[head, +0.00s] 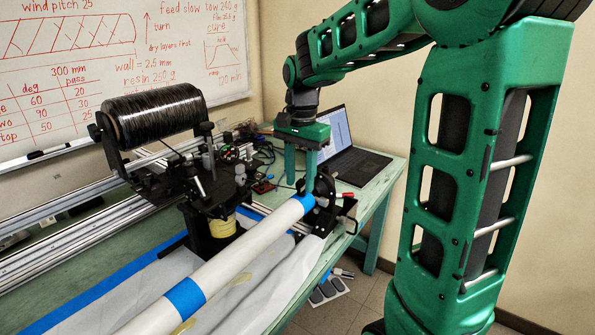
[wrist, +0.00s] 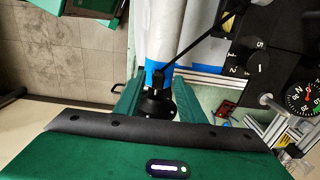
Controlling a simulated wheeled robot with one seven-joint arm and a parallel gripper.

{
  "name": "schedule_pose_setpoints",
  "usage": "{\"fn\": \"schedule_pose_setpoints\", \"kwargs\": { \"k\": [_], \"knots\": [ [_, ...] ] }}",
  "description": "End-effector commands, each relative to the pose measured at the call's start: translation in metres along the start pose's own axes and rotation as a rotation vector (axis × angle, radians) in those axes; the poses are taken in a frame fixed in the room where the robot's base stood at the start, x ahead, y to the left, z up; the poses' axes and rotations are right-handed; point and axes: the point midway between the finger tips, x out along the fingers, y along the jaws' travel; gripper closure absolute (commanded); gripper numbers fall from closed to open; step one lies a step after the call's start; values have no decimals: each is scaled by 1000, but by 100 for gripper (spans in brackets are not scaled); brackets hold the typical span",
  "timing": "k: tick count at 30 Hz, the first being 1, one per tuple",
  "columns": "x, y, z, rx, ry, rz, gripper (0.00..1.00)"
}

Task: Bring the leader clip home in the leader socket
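My gripper (head: 300,186) points down at the far end of the white mandrel (head: 240,246), by its blue end band (head: 294,208). In the wrist view its two green fingers (wrist: 157,88) stand apart, one on each side of a small black piece (wrist: 159,78) that looks like the leader clip. A thin black tow runs from this piece to the upper right. A round black hub (wrist: 157,106) lies just below the piece, between the fingers. Bare gaps show between each finger and the piece. The leader socket is not clearly distinguishable, and I cannot tell whether the clip is seated.
A spool of black tow (head: 152,115) sits on the carriage left of my gripper. A black end stand with a red part (head: 321,200) is close to the fingers. An open laptop (head: 345,150) stands behind. Floor shows beyond the green table's (head: 372,205) right edge.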

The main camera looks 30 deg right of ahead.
Motion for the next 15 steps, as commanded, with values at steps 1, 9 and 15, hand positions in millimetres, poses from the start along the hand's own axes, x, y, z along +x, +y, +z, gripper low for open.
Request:
{"fn": "schedule_pose_setpoints", "kwargs": {
  "k": [1, 9, 15],
  "knots": [
    [0, 0, 0, 0, 0, 0, 64],
    [0, 0, 0, -1, 0, 0, 83],
    [0, 0, 0, -1, 0, 0, 100]
  ]
}}
